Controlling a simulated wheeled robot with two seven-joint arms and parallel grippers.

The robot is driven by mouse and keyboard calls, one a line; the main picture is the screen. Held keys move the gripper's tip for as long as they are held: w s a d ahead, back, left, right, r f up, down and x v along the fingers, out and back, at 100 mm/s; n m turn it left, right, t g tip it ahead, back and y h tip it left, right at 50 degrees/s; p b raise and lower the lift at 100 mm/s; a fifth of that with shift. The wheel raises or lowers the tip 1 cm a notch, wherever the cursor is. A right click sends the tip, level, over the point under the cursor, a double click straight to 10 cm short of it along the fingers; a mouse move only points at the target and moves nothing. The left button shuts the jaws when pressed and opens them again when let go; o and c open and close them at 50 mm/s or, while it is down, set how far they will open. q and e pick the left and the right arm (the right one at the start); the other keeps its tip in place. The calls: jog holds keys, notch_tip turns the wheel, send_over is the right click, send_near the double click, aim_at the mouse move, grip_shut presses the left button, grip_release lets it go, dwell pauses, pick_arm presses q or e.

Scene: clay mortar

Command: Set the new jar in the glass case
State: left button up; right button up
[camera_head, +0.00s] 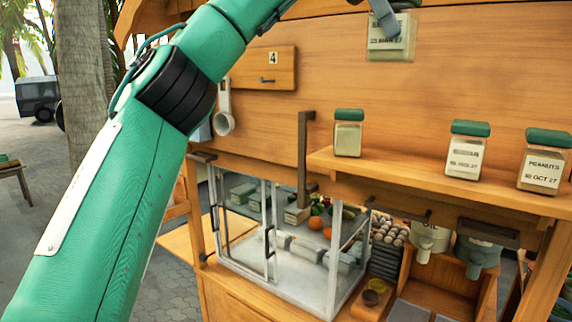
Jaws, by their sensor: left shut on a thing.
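My left gripper (388,14) shows at the top right of centre, partly cut off by the picture's top edge. It is shut on a jar (390,45) with a pale label bearing a date, only partly readable. The held jar hangs in front of the wooden wall, above the shelf and apart from it. The glass case (282,288) stands low in the middle, with a pale floor and dark door handles. Inside it are white containers, green and orange produce. My right gripper is not in view.
Three green-lidded jars, one at the shelf's left (348,135), one in the middle (467,150) and one marked peanuts (543,162), stand on the wooden shelf (440,188). A dark upright bar (303,155) stands left of the shelf. Eggs (390,232) sit right of the case.

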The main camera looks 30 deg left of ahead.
pick_arm(q)
jog(key=s, duration=0.3)
jog(key=shift+s+f+m, duration=0.1)
jog(key=shift+f+m, duration=0.2)
jog(key=shift+f, duration=0.05)
jog(key=shift+m+g, duration=0.4)
jog(key=shift+m, duration=0.2)
jog(key=w+f, duration=0.1)
jog(key=f, duration=0.2)
jog(key=w+f, duration=0.1)
jog(key=f, duration=0.1)
jog(key=shift+w+a+f, duration=0.3)
jog(key=s+a+f+m+g+y, duration=0.1)
jog(key=f+m, duration=0.4)
jog(key=f, duration=1.2)
jog(key=s+a+f+m+g+y, duration=0.1)
jog(key=f+m, duration=0.4)
jog(key=f, duration=1.3)
jog(key=s+a+f+m+g+y, duration=0.2)
jog(key=s+f+m+y, duration=0.2)
jog(key=f, duration=1.3)
jog(key=shift+s+f+m+g, duration=0.2)
jog(key=shift+s+m+g, duration=0.3)
jog(key=shift+m, duration=0.5)
jog(key=shift+s+d, duration=0.1)
jog(key=shift+d, duration=0.05)
jog(key=shift+r, duration=0.1)
